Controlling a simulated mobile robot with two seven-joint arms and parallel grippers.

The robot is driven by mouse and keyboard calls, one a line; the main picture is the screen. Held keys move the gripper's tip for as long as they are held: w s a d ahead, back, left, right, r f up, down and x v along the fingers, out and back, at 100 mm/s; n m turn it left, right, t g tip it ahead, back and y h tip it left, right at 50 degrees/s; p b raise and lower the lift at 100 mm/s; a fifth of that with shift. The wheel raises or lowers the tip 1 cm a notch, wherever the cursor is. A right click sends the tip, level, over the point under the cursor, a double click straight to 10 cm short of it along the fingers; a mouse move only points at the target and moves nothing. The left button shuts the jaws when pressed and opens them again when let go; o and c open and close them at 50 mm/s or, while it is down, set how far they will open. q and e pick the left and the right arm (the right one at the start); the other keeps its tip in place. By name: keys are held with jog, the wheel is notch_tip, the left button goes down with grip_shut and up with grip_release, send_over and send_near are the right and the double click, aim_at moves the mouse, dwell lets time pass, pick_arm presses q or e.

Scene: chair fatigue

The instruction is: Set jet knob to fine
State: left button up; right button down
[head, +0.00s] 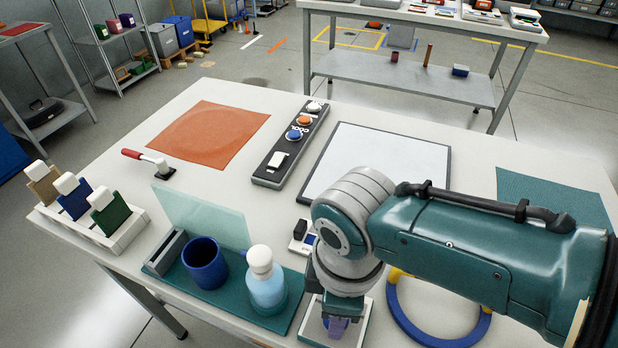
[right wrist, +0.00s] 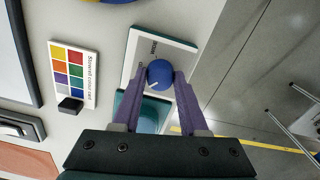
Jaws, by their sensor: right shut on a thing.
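The jet knob (right wrist: 159,73) is a round blue knob with a small white mark, seen in the right wrist view. The mark points to the lower left of that picture. In the head view my right gripper (head: 337,324) points down at the white plate (head: 357,336) near the table's front edge, and my arm hides the knob. My left gripper is not in view.
A blue cup (head: 205,264) and a bottle with a white cap (head: 266,282) stand left of my right gripper. A blue ring (head: 440,338) lies to its right. A colour card (right wrist: 73,74) lies beside the plate. A button panel (head: 290,145) and whiteboard (head: 385,160) lie behind.

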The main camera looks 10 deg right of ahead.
jog(key=shift+n, duration=1)
jog(key=shift+c, duration=2.2)
grip_release()
notch_tip(320, 180, up, 9)
jog(key=p, duration=0.4)
jog(key=shift+f, duration=0.1)
jog(key=shift+r, duration=0.55)
